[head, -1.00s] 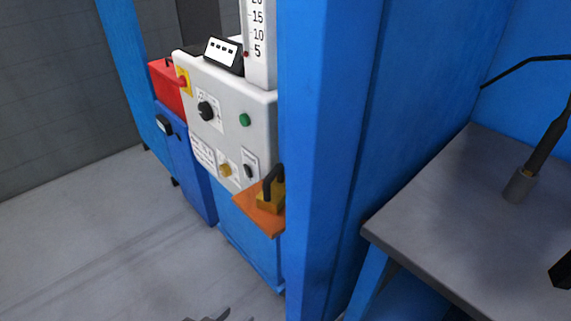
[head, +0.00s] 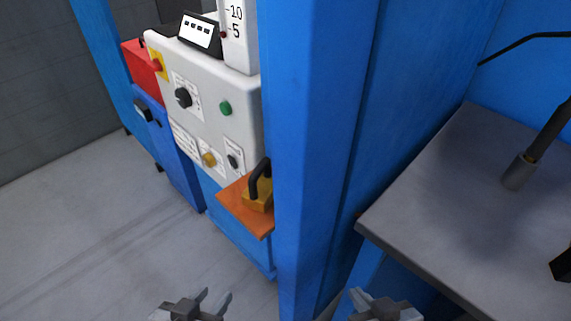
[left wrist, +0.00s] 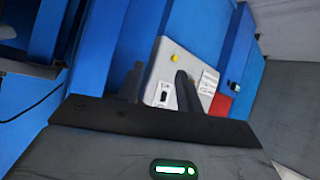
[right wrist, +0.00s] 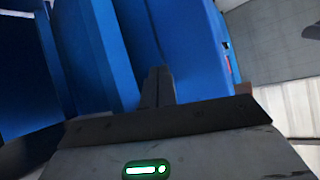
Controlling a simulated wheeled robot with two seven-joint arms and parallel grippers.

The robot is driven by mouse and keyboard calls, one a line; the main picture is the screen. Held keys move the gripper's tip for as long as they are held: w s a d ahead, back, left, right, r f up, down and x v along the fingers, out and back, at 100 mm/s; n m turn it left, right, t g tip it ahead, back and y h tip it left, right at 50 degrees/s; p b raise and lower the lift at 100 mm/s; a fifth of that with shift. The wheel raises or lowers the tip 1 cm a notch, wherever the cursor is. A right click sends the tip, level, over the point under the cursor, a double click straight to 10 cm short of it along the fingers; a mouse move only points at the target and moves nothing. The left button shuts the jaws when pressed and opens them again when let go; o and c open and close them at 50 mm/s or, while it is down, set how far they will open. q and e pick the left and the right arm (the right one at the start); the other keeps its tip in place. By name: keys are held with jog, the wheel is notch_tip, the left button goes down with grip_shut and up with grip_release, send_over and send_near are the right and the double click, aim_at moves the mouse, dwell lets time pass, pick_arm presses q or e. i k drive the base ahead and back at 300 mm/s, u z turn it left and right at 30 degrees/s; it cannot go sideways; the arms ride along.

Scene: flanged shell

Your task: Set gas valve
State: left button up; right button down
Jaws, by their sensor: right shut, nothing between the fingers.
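A light grey control panel (head: 211,85) stands at the upper left of the head view. It bears a black knob (head: 183,97), a green button (head: 225,108), a yellow knob (head: 209,159) and a black switch (head: 234,161). I cannot tell which control is the gas valve. The yellow knob also shows in the left wrist view (left wrist: 173,58). My left gripper (head: 213,297) is open and empty, low in front of the panel and apart from it. My right gripper (head: 360,297) is shut and empty, below the grey table's left end.
A blue post (head: 315,140) stands right of the panel and hides its edge. An orange shelf (head: 237,208) with a brass-coloured block (head: 257,197) juts out below the panel. A grey table (head: 450,215) is at the right. The floor at left is clear.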

aim_at(208, 159)
jog(key=k, duration=1)
